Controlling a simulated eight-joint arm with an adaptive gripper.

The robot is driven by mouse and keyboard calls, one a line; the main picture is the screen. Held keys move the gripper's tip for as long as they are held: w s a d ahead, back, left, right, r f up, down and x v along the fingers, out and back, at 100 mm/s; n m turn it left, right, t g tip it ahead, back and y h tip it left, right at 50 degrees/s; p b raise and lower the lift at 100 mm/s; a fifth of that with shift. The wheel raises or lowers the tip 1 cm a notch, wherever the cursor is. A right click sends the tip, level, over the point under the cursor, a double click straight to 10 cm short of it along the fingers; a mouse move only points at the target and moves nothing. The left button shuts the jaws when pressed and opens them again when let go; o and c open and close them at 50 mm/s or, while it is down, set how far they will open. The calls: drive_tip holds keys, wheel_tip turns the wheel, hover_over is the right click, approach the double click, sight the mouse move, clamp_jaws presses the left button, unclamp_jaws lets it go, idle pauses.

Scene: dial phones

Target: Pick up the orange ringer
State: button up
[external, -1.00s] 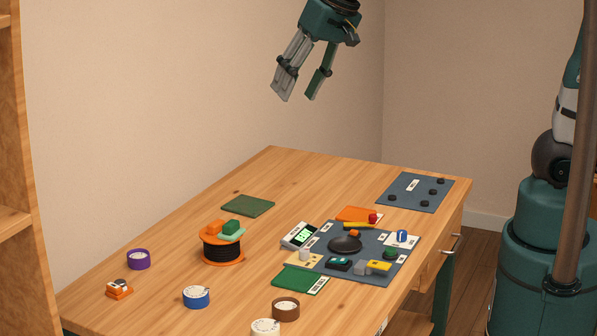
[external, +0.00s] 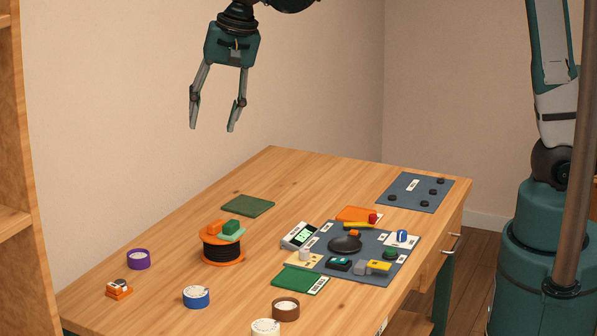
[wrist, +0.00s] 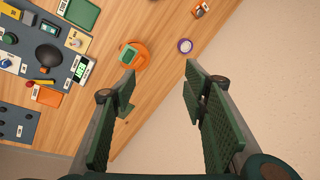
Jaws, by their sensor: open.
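Several small orange pieces show, and I cannot tell for certain which is the ringer. A small orange block with grey-dark parts on top (external: 119,288) sits at the table's left front; it also shows at the top of the wrist view (wrist: 200,9). Another orange block (external: 214,226) sits on the black cable spool with orange flanges (external: 222,250), beside a green block (external: 231,227). A third small orange piece (external: 354,233) is by the dark round part. My gripper (external: 212,128) is open and empty, high above the table; its fingers flank clear space in the wrist view (wrist: 158,86).
Purple (external: 138,259), blue (external: 196,297) and brown (external: 286,309) tape rolls stand on the table. A grey mat (external: 330,265) with phone parts and a second mat (external: 398,199) lie to the right. A green pad (external: 248,206) lies near the back edge. A wall rises behind.

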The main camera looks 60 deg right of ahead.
drive_tip(key=w+a+f+m+g, duration=0.2)
drive_tip(key=w+a+f+m, duration=0.2)
drive_tip(key=w+a+f, duration=0.75)
drive_tip(key=m+g, duration=0.1)
drive_tip(key=m, duration=0.3)
hover_over(118, 283)
drive_tip(key=shift+h, duration=0.4)
wheel_tip(118, 283, down, 15)
drive_tip(key=shift+s+r+b, duration=0.1)
drive_tip(key=shift+b, duration=0.3)
drive_tip(key=shift+a+f, duration=0.2)
drive_tip(key=shift+f, duration=0.25)
drive_tip(key=shift+f, duration=0.1)
drive_tip(key=shift+f, duration=1.2)
drive_tip(key=shift+f, duration=0.1)
drive_tip(key=shift+d+f, duration=0.15)
drive_tip(key=shift+f, duration=1.1)
drive_tip(key=shift+d+f, duration=0.1)
drive_tip(key=shift+f, duration=1.15)
